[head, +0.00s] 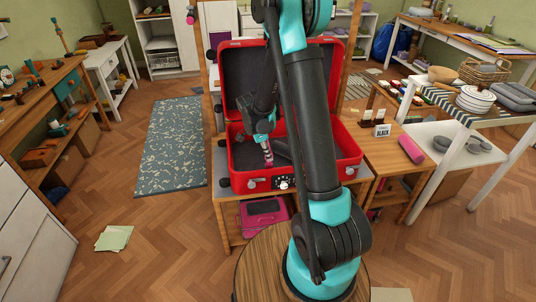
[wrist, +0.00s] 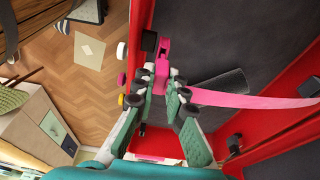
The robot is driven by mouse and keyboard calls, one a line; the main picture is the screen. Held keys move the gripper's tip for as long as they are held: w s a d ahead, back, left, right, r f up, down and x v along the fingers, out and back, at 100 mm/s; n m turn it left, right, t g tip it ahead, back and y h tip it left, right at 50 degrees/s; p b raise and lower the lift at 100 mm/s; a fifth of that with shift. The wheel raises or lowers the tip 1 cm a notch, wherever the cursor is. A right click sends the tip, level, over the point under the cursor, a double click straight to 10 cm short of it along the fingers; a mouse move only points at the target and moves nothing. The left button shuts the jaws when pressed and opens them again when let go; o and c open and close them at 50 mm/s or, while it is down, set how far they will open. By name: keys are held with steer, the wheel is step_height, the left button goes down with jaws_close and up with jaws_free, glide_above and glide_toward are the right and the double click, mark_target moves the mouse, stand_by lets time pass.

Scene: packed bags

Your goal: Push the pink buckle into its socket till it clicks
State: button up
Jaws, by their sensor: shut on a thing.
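The pink buckle (wrist: 161,76) is between my gripper's (wrist: 163,88) fingertips in the wrist view, and the fingers are shut on it. A pink strap (wrist: 250,99) runs from near the fingers to the right across the red suitcase (head: 247,184). In the head view my gripper (head: 267,146) reaches down into the open suitcase, with a bit of pink under it. A small black piece (wrist: 149,40) sits by the suitcase's rim, just beyond the buckle; I cannot tell whether it is the socket. Whether the buckle touches a socket is not clear.
A dark rolled item (wrist: 218,83) lies in the suitcase. The lid (head: 235,78) stands open at the back. White, pink and yellow knobs (wrist: 121,79) line the outside wall. A side table (head: 398,160) with a "BLACK" sign (head: 382,131) stands at right.

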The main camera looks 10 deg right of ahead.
steer(key=shift+f, duration=1.3)
stand_by(0.4)
steer(key=o, duration=0.8)
